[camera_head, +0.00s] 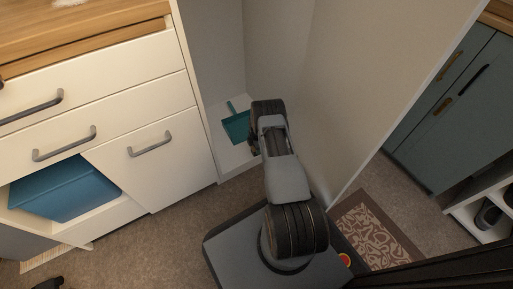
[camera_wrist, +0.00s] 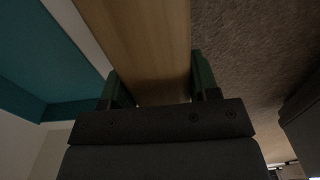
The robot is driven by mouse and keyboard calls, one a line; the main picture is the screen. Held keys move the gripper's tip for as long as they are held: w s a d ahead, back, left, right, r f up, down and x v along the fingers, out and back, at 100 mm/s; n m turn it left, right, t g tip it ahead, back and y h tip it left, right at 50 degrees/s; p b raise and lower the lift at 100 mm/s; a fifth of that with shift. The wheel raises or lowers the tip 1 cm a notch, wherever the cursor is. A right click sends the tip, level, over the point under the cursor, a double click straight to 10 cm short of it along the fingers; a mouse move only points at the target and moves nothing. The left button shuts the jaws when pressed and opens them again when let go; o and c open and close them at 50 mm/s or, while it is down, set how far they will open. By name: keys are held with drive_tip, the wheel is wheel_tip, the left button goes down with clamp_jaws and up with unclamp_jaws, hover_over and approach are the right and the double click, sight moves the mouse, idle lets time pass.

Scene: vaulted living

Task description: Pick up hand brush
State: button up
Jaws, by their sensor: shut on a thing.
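The hand brush (camera_wrist: 145,45) shows in the wrist view as a light wooden piece running up from between the two fingers. Its bristles are not visible. My gripper (camera_wrist: 160,88) has one finger on each side of the wood and is shut on it. In the head view my arm reaches into a narrow white niche and hides the brush and the fingers. Whether the brush rests on the niche floor or is lifted I cannot tell.
A teal dustpan (camera_head: 237,126) lies in the niche just left of my arm; a teal surface also fills the wrist view's left side (camera_wrist: 40,55). White drawers (camera_head: 100,110) stand left, a pale panel (camera_head: 365,90) right. A patterned mat (camera_head: 375,232) lies on the floor.

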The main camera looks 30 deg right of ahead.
drive_tip(key=shift+s+a, duration=0.1)
drive_tip(key=shift+a, duration=0.05)
drive_tip(key=o, duration=1.1)
wheel_tip(320, 180, up, 14)
drive_tip(key=p, duration=0.6)
